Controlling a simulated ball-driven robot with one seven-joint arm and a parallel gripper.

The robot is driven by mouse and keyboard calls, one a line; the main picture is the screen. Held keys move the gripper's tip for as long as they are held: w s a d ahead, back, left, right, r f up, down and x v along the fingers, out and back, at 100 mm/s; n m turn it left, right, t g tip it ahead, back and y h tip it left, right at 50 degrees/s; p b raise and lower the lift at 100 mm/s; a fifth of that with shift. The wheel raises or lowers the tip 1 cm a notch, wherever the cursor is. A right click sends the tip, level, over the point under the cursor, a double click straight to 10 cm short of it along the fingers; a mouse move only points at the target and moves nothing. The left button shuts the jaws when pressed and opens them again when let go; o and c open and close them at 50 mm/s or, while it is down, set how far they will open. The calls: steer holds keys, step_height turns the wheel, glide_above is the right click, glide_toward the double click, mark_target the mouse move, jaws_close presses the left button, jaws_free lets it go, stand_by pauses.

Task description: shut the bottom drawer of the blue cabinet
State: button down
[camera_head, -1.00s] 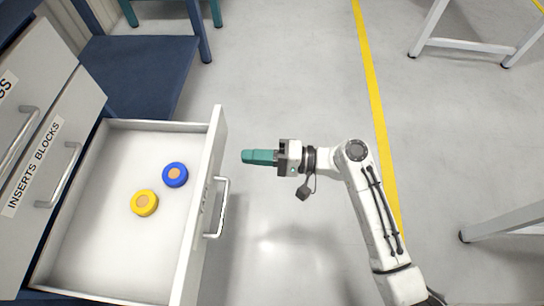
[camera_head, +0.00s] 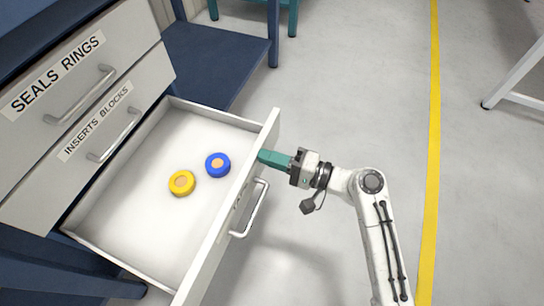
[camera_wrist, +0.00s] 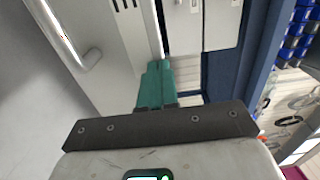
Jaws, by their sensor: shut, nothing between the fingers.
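The bottom drawer (camera_head: 130,232) of the blue cabinet (camera_head: 55,258) is pulled well out. It is light grey with a white inside. A yellow round reel (camera_head: 182,183) and a blue round reel (camera_head: 217,165) lie in it. Its front panel carries a bar handle (camera_head: 252,210). My gripper (camera_head: 262,157) is shut and empty, its teal fingers pointing at the outer face of the front panel, beyond the handle. The tips are at or very near the panel; contact cannot be told. In the wrist view the teal fingers (camera_wrist: 156,86) are together beside the pale drawer front (camera_wrist: 105,60).
Two drawers above, labelled SEALS RINGS (camera_head: 85,75) and INSERTS BLOCKS (camera_head: 110,120), are shut. A blue bench (camera_head: 225,65) stands behind. Grey floor with a yellow line (camera_head: 432,150) is open on the right. A white table leg (camera_head: 515,75) shows at the right edge.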

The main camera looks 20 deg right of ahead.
steer(key=b+x, duration=0.3)
steer(key=x, duration=2.4)
steer(key=shift+w+a, duration=0.3)
steer(key=shift+w, duration=0.05)
steer(key=shift+r, duration=0.1)
